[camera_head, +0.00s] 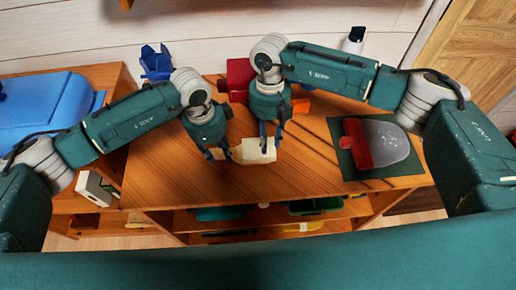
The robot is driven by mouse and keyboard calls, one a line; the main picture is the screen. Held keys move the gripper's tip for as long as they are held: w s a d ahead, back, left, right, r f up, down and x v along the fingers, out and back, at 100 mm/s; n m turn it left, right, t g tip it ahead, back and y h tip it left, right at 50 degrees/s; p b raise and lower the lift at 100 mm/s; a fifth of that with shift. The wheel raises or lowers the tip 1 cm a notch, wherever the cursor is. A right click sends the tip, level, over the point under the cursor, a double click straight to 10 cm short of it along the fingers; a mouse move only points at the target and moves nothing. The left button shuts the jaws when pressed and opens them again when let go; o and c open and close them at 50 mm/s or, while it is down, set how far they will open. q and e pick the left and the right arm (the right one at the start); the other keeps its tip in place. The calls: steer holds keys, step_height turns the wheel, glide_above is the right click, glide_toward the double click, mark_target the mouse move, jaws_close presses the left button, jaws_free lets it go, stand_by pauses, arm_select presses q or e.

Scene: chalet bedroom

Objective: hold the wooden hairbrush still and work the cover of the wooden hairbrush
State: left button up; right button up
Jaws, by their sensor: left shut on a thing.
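The wooden hairbrush (241,154) is a small pale piece over the middle of the wooden table; I cannot tell whether it touches the tabletop. Its cover looks like the cream block (258,152) at its right part, though the seam is too small to make out. My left gripper (217,153) is shut on the left end of the hairbrush. My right gripper (270,145) points down at the right part of the cream block, with its fingers a little apart. I cannot tell whether they grip it.
A red-handled grey item (388,145) lies on a dark green mat (343,128) at the right. A blue item (157,62), a red box (239,75) and a dark-and-white bottle (353,40) stand at the back. The front tabletop (190,190) is clear. Shelves below hold several things.

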steer(key=c, duration=0.7)
steer(key=shift+d, duration=0.1)
steer(key=shift+s+d, duration=0.15)
steer(key=shift+d, duration=4.35)
steer(key=o, duration=0.7)
steer(key=shift+a, duration=0.1)
steer(key=shift+o, duration=0.2)
arm_select(q)
steer(key=o, duration=1.1)
steer(key=shift+o, duration=0.2)
arm_select(e)
steer(key=r, duration=0.4)
steer(key=w+r, duration=0.1)
steer(key=r, duration=0.1)
